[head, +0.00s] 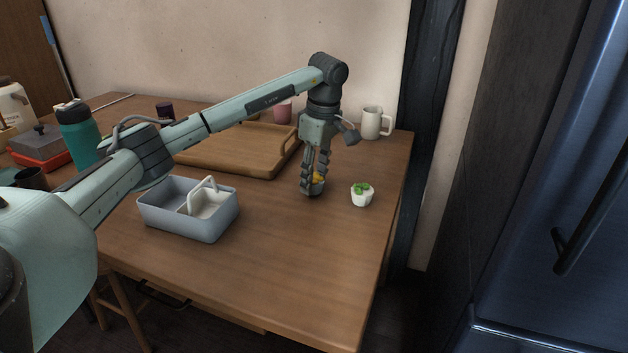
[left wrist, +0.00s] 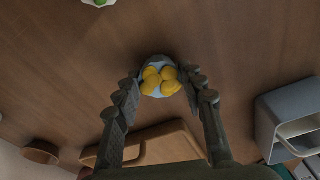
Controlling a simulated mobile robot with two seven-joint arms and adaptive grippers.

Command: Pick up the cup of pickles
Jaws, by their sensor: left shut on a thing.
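A small white cup with green pieces (head: 362,195), which look like the pickles, stands upright on the table to the right of my left gripper. Its edge also shows at the top of the left wrist view (left wrist: 98,3). My left gripper (head: 312,187) points down at the table and is shut on a different cup, a small pale one with yellow pieces (left wrist: 160,82). In the head view this yellow-filled cup is mostly hidden behind the fingers. I cannot tell whether it is lifted off the table. My right gripper is not in view.
A grey caddy with a handle (head: 160,211) stands left of the gripper. Behind are a wooden tray (head: 235,155), a pink cup (head: 283,113) and a white mug (head: 371,124). A teal bottle (head: 77,130) stands far left. The table's front right is clear.

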